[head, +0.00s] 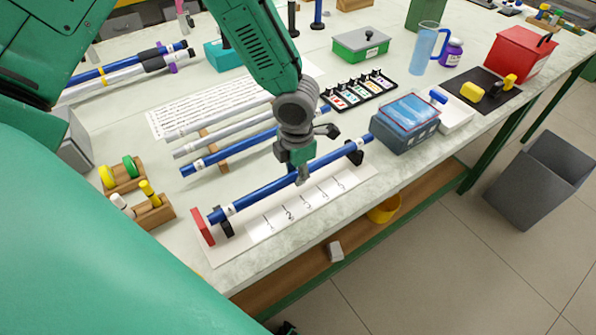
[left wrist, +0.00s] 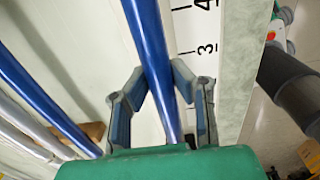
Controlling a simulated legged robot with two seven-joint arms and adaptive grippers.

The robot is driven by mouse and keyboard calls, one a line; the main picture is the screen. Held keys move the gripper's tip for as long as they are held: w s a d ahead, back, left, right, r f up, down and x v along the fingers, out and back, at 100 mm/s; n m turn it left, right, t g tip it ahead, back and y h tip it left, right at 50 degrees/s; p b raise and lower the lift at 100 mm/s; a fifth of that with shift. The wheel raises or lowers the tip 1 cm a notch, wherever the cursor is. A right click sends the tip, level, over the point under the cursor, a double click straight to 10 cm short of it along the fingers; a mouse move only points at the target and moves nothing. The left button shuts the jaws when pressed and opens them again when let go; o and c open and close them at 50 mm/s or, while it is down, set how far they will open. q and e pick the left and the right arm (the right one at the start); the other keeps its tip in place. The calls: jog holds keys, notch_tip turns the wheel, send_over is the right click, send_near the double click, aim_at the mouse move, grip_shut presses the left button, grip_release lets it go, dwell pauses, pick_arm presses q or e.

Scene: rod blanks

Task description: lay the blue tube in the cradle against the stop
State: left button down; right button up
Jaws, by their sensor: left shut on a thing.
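My left gripper (head: 301,176) is shut on the blue tube (head: 258,194) near its middle. The left wrist view shows the tube (left wrist: 150,45) running between the two fingers (left wrist: 163,98). The tube lies along the cradle, over its black front support (head: 225,229) and black rear support (head: 356,157). Its near end, with a white band, is close to the red stop (head: 203,227); I cannot tell whether they touch, or whether the tube rests fully on the supports. A white numbered scale (head: 290,215) lies beside it. My right gripper is not in view.
Another blue tube (head: 205,166) and grey tubes (head: 195,146) lie on a wooden rack behind. Wooden blocks with coloured plugs (head: 153,212) stand at left. A blue-grey box (head: 405,138) is close to the tube's far end. The table's front edge is near the scale.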

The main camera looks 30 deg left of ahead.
pick_arm(q)
jog(key=shift+s+a, duration=0.15)
jog(key=shift+s, duration=0.1)
jog(key=c, duration=1.3)
grip_release()
jog(key=shift+c, duration=0.2)
notch_tip(320, 180, up, 12)
jog(key=shift+s+f, duration=0.1)
